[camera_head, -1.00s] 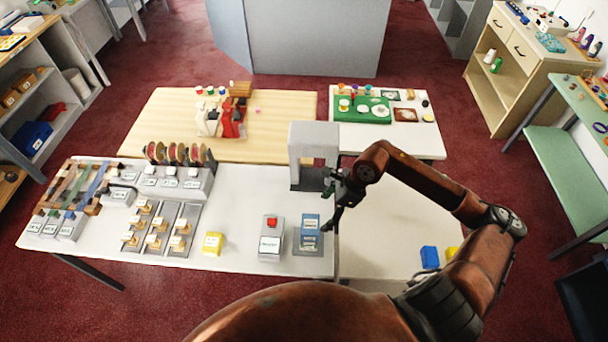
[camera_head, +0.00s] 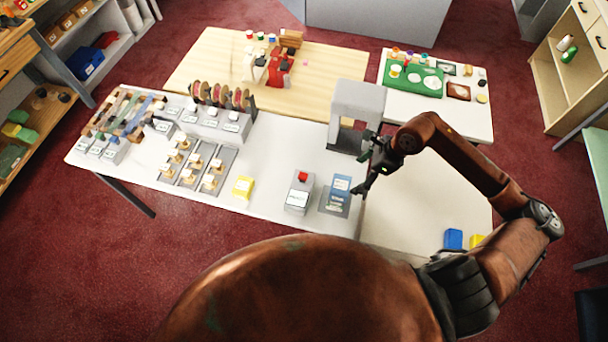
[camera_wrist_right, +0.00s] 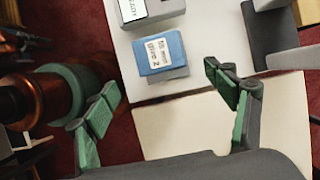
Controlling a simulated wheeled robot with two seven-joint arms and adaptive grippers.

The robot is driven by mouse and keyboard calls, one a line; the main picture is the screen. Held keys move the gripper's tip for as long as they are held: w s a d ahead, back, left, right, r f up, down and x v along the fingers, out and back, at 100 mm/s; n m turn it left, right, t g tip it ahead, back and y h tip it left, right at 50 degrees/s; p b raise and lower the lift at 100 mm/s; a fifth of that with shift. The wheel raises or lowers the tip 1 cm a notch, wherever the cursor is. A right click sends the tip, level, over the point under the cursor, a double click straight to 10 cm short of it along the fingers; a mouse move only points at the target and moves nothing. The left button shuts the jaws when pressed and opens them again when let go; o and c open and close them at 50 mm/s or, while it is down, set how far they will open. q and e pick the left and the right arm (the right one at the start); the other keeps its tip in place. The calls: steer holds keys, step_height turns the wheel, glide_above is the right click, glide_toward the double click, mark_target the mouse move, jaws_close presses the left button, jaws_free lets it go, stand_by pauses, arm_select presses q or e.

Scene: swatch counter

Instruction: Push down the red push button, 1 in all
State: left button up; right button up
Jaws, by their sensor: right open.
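The red push button (camera_head: 302,176) sits on top of a grey box (camera_head: 299,197) with a white label, near the front edge of the white table. It stands up from its box. My right gripper (camera_head: 363,166) is open and empty, to the right of the button and apart from it, beyond the blue block. In the right wrist view, its two green-padded fingers (camera_wrist_right: 162,80) are spread wide; the button itself is not visible there. My left gripper is not in view.
A blue labelled block (camera_head: 341,184) stands between the button box and my right gripper; it also shows in the wrist view (camera_wrist_right: 161,52). A grey arch (camera_head: 357,100) stands behind. A yellow block (camera_head: 243,187) and several switches are to the left.

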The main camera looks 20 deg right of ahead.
jaws_close()
stand_by(0.8)
stand_by(1.2)
